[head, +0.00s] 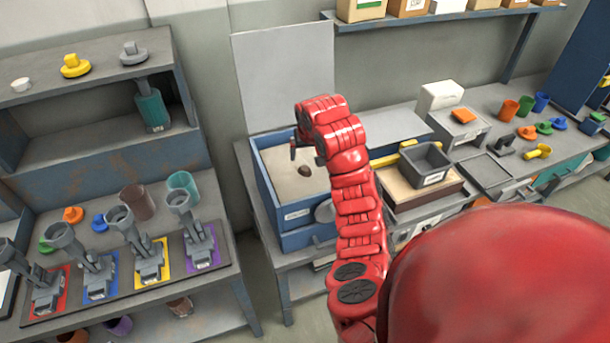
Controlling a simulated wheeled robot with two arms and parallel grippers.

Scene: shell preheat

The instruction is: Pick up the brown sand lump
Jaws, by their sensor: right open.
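The brown sand lump (305,171) is a small dark lump lying on the pale sand in a blue-walled sand box (266,178) at the picture's centre left. My right arm reaches up from the bottom right, over the right side of the box. My right gripper (293,152) is at the box, just left of and slightly beyond the lump in the picture. It is open, and I see nothing in it. The arm hides part of the gripper and the right part of the box. My left gripper is not in view.
A grey box (427,165) stands on a brown block to the right of my arm. A grey upright panel (284,78) rises behind the sand box. The left shelf (110,222) holds several grey fixtures on coloured mats. Several cups stand at the far right.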

